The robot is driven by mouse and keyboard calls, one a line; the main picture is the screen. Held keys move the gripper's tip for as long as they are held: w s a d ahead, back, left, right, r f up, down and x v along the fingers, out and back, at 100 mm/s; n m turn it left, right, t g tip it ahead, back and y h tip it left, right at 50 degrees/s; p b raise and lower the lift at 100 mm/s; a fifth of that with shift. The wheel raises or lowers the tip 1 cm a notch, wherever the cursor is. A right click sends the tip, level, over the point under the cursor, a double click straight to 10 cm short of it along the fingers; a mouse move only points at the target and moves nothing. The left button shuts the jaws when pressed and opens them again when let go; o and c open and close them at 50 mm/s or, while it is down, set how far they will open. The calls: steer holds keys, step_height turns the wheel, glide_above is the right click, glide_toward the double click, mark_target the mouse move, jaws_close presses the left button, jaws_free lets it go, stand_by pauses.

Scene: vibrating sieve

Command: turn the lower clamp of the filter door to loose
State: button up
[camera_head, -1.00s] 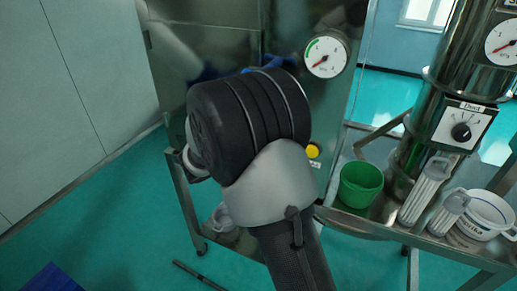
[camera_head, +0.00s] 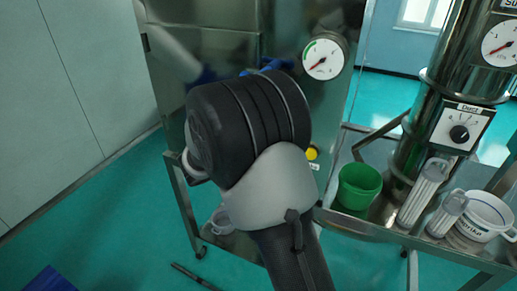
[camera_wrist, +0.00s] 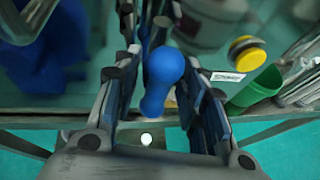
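A blue clamp handle with a rounded end (camera_wrist: 163,75) stands between the two fingers of my gripper (camera_wrist: 160,90) in the wrist view. The fingers are apart, one on each side of the handle, with visible gaps. Blue clamp parts (camera_head: 270,66) also show on the steel machine front (camera_head: 220,60) in the head view, just above my dark wrist. My fingers are hidden behind the wrist there. I cannot tell the clamp's exact turn angle.
A gauge (camera_head: 324,56) and a yellow button (camera_head: 312,153) sit right of my wrist. A green cup (camera_head: 358,186), clear tubes (camera_head: 422,190) and a white labelled bowl (camera_head: 487,215) stand on the steel bench at the right. Floor at the left is mostly clear.

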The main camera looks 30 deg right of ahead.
steer(key=shift+a, duration=0.1)
steer(key=v, duration=1.2)
steer(key=shift+s, duration=0.1)
